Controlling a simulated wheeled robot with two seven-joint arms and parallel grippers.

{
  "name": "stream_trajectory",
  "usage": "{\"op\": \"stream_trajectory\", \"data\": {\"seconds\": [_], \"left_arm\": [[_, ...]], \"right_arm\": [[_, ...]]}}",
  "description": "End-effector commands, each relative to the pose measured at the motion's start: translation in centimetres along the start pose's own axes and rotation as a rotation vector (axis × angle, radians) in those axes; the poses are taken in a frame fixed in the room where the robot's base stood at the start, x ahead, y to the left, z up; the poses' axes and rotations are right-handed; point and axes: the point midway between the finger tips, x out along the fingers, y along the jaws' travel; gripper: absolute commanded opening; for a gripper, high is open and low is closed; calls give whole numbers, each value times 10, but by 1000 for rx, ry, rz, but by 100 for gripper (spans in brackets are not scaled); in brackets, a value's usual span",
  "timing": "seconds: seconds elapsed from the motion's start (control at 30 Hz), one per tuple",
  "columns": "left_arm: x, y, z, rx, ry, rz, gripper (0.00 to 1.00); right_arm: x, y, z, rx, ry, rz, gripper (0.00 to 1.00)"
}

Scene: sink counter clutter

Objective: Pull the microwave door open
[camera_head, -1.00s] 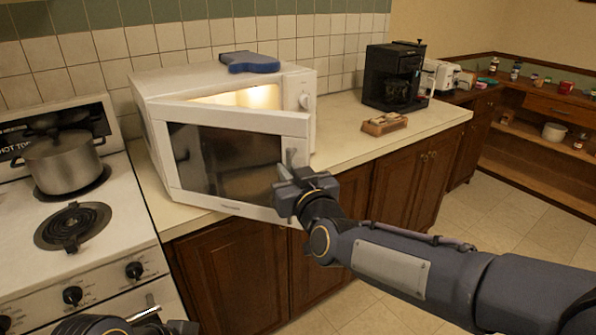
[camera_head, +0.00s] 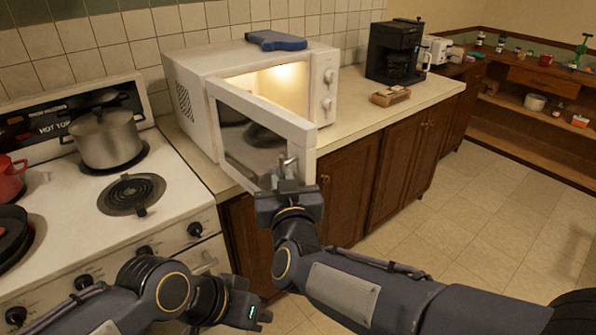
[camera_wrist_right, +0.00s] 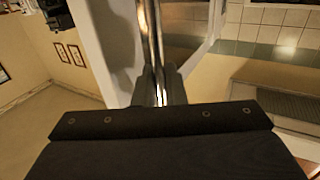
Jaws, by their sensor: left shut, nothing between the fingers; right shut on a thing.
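The white microwave (camera_head: 200,95) stands on the counter against the tiled wall, its lit inside showing. Its door (camera_head: 305,133) is hinged at the left and stands well open, swung out past the counter's front edge. My right gripper (camera_head: 287,184) is shut on the metal door handle (camera_head: 290,167) at the door's free edge. In the right wrist view the handle (camera_wrist_right: 153,45) runs upright between the fingers (camera_wrist_right: 160,88). My left gripper (camera_head: 262,316) is low in front of the stove, shut and empty, away from the microwave; its fingertips show small.
The stove (camera_head: 75,215) at left carries a grey pot (camera_head: 106,140), a red pot (camera_head: 10,180) and a dark pan (camera_head: 14,235). A blue object (camera_head: 275,41) lies on the microwave. A black coffee maker (camera_head: 393,52) and a small wooden item (camera_head: 390,97) stand right. Floor at right is clear.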

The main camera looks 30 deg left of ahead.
Motion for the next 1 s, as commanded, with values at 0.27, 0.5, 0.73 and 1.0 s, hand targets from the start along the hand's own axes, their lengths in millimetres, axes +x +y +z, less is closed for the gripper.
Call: {"op": "stream_trajectory", "data": {"seconds": [0.27, 0.5, 0.73, 1.0], "left_arm": [[-1, 0, 0, 0, 0, 0, 0], [-1, 0, 0, 0, 0, 0, 0], [-1, 0, 0, 0, 0, 0, 0], [2, -1, 1, 0, 0, 0, 0]], "right_arm": [[0, -5, -3, 0, 8, -2, 0], [1, -5, -3, 1, 8, -2, 20], [0, -4, -2, 1, 5, -1, 28], [-16, -5, -2, 1, 6, -2, 28]]}}
